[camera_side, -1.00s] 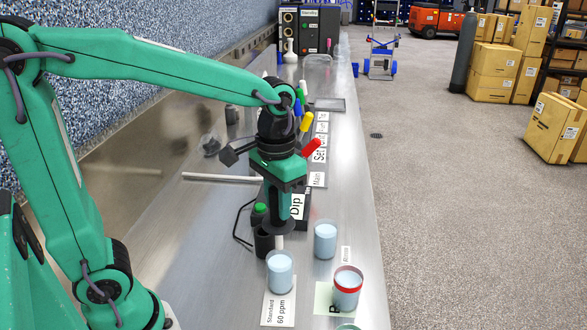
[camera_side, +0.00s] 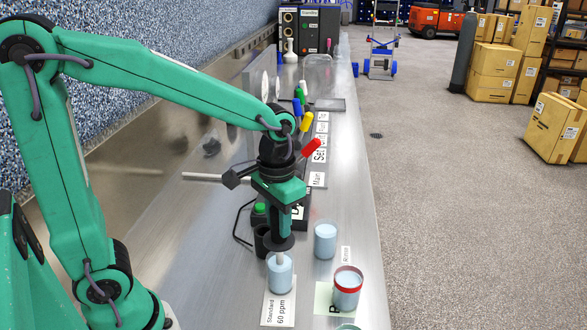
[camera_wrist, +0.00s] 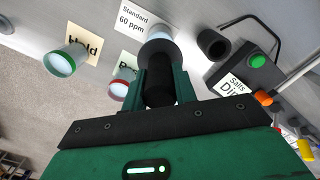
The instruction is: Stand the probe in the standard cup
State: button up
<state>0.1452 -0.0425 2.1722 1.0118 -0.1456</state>
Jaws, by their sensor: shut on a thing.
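My gripper (camera_side: 279,212) is shut on the probe, a dark upright body with a wide black collar (camera_side: 279,243) and a pale lower stem (camera_side: 279,258). In the wrist view, the black probe (camera_wrist: 159,92) sits between my two green fingers. The standard cup (camera_side: 280,276), clear with pale blue liquid, stands on the "Standard 60 ppm" card (camera_side: 278,311). The probe is above this cup, its stem overlapping the cup's mouth; how deep it reaches is unclear. In the wrist view, the collar hides much of the cup (camera_wrist: 158,33).
A black holder (camera_wrist: 212,43) stands close by, beside a dark box with a green button (camera_wrist: 258,61). The rinse cup (camera_side: 325,241) is right of the probe. A red-rimmed cup (camera_side: 346,290) and a green-rimmed cup (camera_wrist: 62,62) stand nearer the front edge.

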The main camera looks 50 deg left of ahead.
aim_at(279, 238)
jog(key=shift+f, duration=2.25)
jog(key=shift+f, duration=0.25)
jog(key=o, duration=1)
jog(key=shift+o, duration=0.2)
jog(key=shift+r, duration=0.15)
jog(key=shift+r, duration=3.75)
jog(key=shift+s+r, duration=0.1)
